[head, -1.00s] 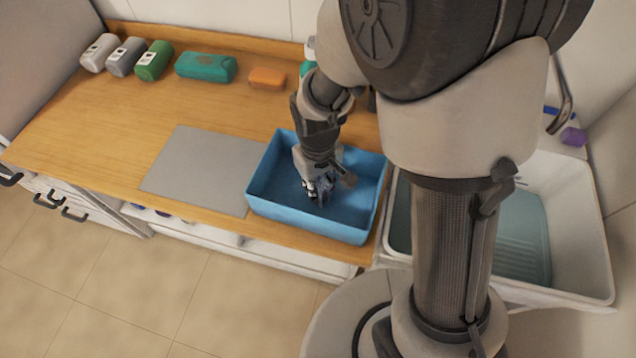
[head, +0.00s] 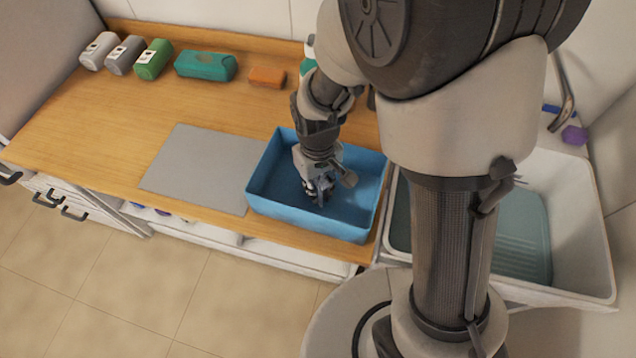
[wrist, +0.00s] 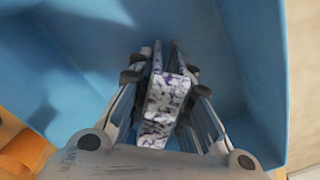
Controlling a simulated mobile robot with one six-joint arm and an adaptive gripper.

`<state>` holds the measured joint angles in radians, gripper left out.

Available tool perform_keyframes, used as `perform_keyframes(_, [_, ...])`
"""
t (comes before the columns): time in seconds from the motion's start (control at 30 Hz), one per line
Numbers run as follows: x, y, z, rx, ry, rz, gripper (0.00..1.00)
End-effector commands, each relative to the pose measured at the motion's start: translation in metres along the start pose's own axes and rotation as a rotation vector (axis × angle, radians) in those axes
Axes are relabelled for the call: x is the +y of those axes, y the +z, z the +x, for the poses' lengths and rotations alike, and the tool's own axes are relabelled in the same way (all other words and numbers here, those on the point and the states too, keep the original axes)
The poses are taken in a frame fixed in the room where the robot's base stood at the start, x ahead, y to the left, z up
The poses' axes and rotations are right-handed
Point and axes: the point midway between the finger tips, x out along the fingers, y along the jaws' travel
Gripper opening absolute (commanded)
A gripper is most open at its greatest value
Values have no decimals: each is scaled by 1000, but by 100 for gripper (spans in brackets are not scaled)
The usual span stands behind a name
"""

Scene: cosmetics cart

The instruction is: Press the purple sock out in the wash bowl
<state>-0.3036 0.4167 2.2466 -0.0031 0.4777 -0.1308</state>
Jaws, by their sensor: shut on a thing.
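The wash bowl (head: 305,222) is a blue rectangular tub near the front right of the wooden counter. My gripper (head: 318,192) points down inside it, low between its walls. In the wrist view my gripper (wrist: 162,76) has its fingers closed on both sides of a white and purple patterned cloth, the sock (wrist: 160,103). The bowl's blue floor and walls (wrist: 70,65) surround it there. In the head view the fingers mostly hide the sock. I cannot tell whether it touches the floor.
A grey mat (head: 195,170) lies left of the bowl. Several bottles, a teal case (head: 205,65) and an orange block (head: 267,77) stand along the back. A white sink (head: 575,230) with a ribbed insert is at the right. The counter's middle left is clear.

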Motion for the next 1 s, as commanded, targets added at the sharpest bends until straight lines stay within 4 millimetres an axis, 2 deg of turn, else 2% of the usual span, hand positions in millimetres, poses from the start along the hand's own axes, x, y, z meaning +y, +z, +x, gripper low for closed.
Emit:
perform_keyframes(0.4, [0, 0, 7, 0, 0, 0, 0])
perform_keyframes(1.0, [0, 0, 5, 0, 0, 0, 0])
